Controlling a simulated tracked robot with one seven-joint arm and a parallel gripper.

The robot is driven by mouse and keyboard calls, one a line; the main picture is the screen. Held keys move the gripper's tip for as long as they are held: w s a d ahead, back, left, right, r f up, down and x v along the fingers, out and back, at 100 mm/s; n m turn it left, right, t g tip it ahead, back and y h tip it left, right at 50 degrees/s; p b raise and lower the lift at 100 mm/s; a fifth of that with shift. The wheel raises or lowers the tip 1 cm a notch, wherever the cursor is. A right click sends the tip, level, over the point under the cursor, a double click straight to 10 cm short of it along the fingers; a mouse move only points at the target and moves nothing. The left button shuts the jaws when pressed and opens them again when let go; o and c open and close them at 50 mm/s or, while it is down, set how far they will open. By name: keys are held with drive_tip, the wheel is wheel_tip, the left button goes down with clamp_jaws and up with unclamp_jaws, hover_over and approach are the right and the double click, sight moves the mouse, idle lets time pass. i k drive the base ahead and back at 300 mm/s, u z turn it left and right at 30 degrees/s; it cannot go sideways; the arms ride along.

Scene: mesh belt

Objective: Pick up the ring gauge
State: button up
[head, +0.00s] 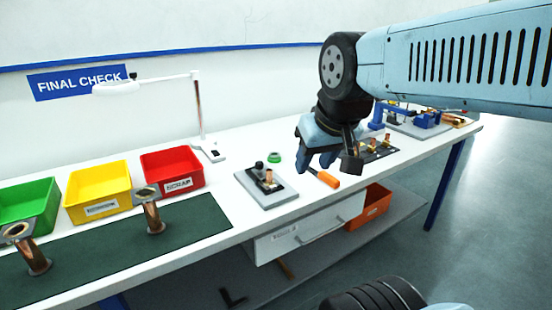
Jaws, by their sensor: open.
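A small green ring-shaped piece (275,156), which looks like the ring gauge, lies on the white bench behind the grey fixture plate. My gripper (317,162) hangs over the bench to the right of the green ring, apart from it, with its fingers pointing down. It is open, and I see nothing between its fingers. An orange-handled tool (324,178) lies just below the fingers in the picture; its other end is partly hidden. I cannot tell how high the gripper is above the bench.
The fixture plate (283,195) holds a black knob and a copper part. A lamp (198,110) stands behind. Green (30,207), yellow (98,192) and red (172,172) bins stand left, behind a dark mat (190,222) with copper pieces. A dark block (382,152) and a blue vise (425,119) are right.

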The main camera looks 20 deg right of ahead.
sight(273, 156)
drive_tip(key=u, duration=0.15)
drive_tip(key=i, duration=0.9)
drive_tip(key=z, duration=0.1)
